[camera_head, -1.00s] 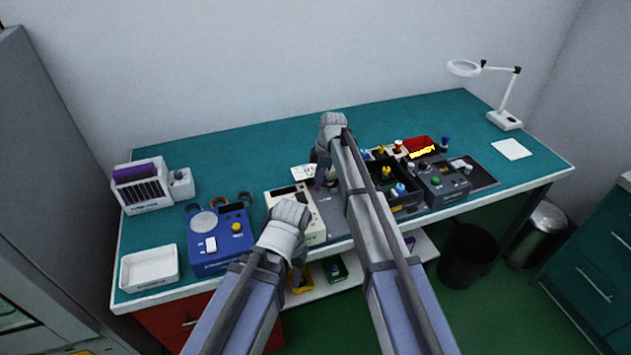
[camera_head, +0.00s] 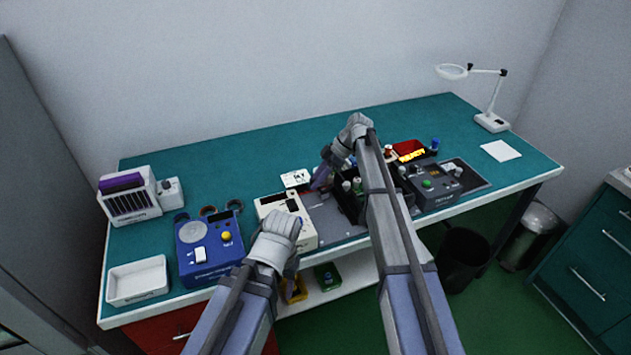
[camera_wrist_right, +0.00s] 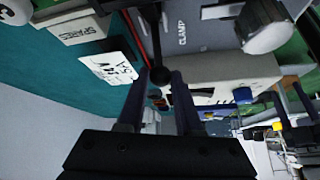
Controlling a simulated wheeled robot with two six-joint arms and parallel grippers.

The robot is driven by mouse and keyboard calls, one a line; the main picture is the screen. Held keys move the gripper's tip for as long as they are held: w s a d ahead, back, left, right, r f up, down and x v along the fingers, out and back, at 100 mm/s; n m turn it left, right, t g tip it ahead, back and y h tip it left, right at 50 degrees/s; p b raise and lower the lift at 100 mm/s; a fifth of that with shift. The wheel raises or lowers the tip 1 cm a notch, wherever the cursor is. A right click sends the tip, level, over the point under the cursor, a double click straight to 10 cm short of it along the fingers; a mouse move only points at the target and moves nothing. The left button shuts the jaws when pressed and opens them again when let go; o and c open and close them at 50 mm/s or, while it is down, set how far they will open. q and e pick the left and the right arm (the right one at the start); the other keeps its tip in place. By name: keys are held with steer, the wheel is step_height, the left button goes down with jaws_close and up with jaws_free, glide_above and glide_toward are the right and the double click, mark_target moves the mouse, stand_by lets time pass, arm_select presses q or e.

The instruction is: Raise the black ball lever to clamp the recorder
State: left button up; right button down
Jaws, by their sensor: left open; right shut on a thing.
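The black ball (camera_wrist_right: 160,76) of the lever sits between the fingertips of my right gripper (camera_wrist_right: 160,82) in the right wrist view. Its dark rod runs up beside a grey plate (camera_wrist_right: 205,35) marked CLAMP. My right gripper (camera_head: 320,180) is shut on the ball, reaching down-left over the grey plate in the head view (camera_head: 330,215). My left gripper (camera_head: 291,266) is open at the bench's front edge, mostly hidden by its own wrist. I cannot make out the recorder for certain.
A beige device (camera_head: 272,203) stands left of the plate, with a blue device (camera_head: 208,247) further left. A black bin (camera_head: 349,206) is partly behind my right arm. A dark tester (camera_head: 433,184) stands further right. The back of the bench (camera_head: 250,160) is clear.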

steer(key=c, duration=0.6)
jaws_free()
steer(key=shift+d, duration=0.1)
steer(key=p+v, duration=0.6)
steer(key=v, duration=0.1)
steer(key=shift+d+r, duration=0.2)
steer(key=shift+r, duration=0.1)
